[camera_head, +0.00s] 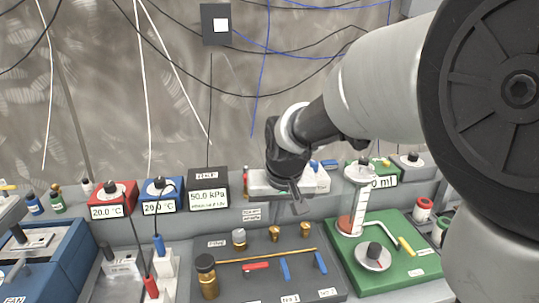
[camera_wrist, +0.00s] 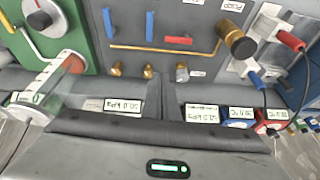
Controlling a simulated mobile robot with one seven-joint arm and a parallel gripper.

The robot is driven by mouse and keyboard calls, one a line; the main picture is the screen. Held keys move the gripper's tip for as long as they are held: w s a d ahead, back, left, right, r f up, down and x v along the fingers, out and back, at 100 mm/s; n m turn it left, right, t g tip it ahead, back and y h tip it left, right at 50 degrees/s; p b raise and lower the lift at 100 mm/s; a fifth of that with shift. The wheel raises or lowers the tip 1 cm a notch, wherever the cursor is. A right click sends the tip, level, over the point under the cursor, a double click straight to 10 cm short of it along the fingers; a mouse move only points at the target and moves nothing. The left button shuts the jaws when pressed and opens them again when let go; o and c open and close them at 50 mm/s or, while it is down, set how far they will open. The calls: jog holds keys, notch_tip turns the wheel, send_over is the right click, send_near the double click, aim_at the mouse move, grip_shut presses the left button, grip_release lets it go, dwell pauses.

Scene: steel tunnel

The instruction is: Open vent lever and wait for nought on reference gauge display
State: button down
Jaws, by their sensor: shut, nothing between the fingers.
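A dark valve panel (camera_head: 235,285) carries a brass pipe (camera_head: 225,261), a red lever (camera_head: 256,266) and two blue levers (camera_head: 284,268) (camera_head: 320,262). The red lever lies along the pipe; the blue ones stand across it. In the wrist view the red lever (camera_wrist: 178,40) is right of the blue levers (camera_wrist: 149,25) (camera_wrist: 108,22). The lever labels are too small to read. A black display box (camera_head: 208,192) reads 50.0 kPa; a similar display (camera_wrist: 122,106) shows in the wrist view. My gripper (camera_head: 300,206) is shut and empty, above the panel's back edge, apart from the levers.
A green board (camera_head: 395,275) with a syringe (camera_head: 357,205) and round knob stands right of the panel. Red (camera_head: 110,200) and blue (camera_head: 160,195) temperature displays stand left. Cable plugs (camera_head: 158,245) and a brass knobbed cylinder (camera_head: 207,278) flank the panel's left side.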

jog(key=w+a+f+b, duration=0.1)
jog(key=w+a+f, duration=0.2)
jog(key=f, duration=0.3)
jog(key=shift+a+f, duration=0.3)
jog(key=shift+a, duration=0.3)
jog(key=b+x, duration=0.2)
jog(key=x, duration=0.8)
jog(key=shift+s+d, duration=0.1)
jog(key=shift+d, duration=0.1)
jog(key=shift+s+f, duration=0.1)
jog(key=shift+s, duration=0.25)
jog(key=shift+s+d, duration=0.15)
jog(key=shift+s, duration=0.65)
jog(key=shift+s+d, duration=0.2)
jog(key=shift+s, duration=0.6)
jog(key=shift+s+a+p, duration=0.1)
jog(key=shift+p, duration=0.3)
